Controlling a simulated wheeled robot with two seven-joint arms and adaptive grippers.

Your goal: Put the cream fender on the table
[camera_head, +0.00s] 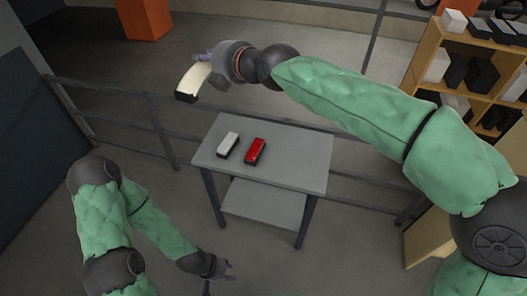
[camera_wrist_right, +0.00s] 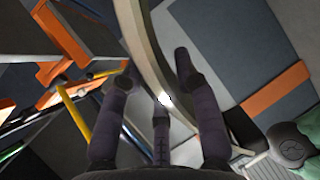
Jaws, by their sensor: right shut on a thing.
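The cream fender (camera_head: 192,80) is a curved cream piece with a dark lower end. My right gripper (camera_head: 206,64) is shut on it and holds it in the air beyond the table's far left corner. In the right wrist view the fender (camera_wrist_right: 141,42) runs between the fingers of this gripper (camera_wrist_right: 152,76). The grey table (camera_head: 297,160) stands in the middle of the head view. My left gripper (camera_head: 221,269) is low, in front of the table and apart from it; its fingers are too small to judge.
A white-and-black object (camera_head: 229,143) and a red-and-black object (camera_head: 255,151) lie on the table's left half. Its right half is bare. A dark railing (camera_head: 120,92) passes behind the table. A wooden shelf (camera_head: 431,47) with black and white parts stands at right.

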